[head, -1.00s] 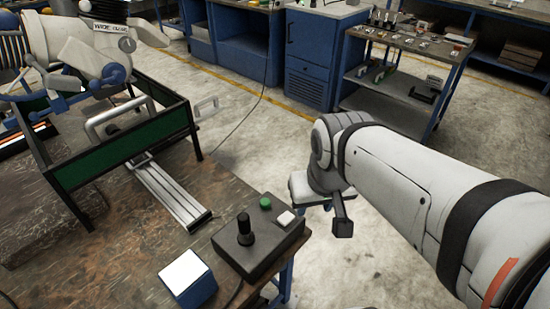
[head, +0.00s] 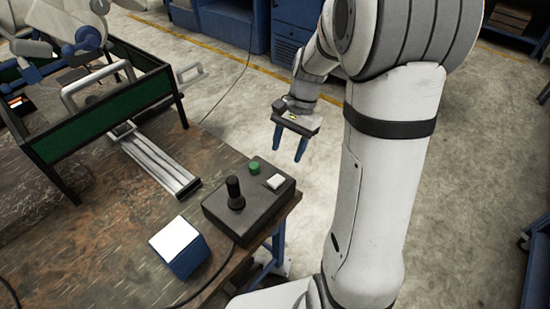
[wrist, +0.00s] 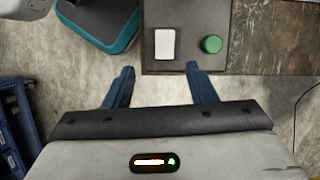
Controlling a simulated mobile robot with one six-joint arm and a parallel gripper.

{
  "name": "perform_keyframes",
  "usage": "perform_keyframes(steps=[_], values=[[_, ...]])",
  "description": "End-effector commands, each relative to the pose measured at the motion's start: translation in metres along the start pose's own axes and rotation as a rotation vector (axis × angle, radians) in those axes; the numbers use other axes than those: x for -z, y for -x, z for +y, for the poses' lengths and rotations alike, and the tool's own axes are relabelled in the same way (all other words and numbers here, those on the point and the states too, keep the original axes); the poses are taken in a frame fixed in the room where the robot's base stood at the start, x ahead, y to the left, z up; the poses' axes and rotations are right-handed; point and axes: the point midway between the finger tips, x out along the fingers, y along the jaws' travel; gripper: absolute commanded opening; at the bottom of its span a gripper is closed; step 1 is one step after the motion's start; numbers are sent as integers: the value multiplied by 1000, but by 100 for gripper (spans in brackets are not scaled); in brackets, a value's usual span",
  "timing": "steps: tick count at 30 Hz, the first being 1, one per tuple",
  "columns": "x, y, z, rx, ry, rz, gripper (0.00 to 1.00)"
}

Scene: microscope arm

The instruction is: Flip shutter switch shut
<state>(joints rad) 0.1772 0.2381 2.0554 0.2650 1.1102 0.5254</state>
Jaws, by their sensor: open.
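The black control box (head: 262,204) sits at the table's right corner. No label shows which one is the shutter switch. In the wrist view the white switch (wrist: 165,44) lies ahead of the fingers, with the green button (wrist: 211,45) to its right. My gripper (head: 288,154) has two blue fingers spread apart, with nothing between them. It is beyond the box's far edge, near the switch and apparently clear of it. Whether the switch is tilted is too small to tell.
A blue box with a white top (head: 181,246) stands left of the control box. A metal rail (head: 155,164) and a green-panelled frame (head: 95,122) stand on the worn table (head: 115,230). A black cable runs from the box.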

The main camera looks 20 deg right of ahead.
Motion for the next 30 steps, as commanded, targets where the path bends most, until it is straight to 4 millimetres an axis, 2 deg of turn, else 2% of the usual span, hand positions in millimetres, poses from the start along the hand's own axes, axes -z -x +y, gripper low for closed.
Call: perform_keyframes(steps=[3,6,11,21,30], values=[[12,-10,-4,-3,-59,-36,51],[16,-15,-6,-3,-84,-50,51],[16,-31,-6,-5,-91,-56,51],[13,-82,-5,-5,-89,-54,51],[13,-92,-5,-3,-89,-51,51]])
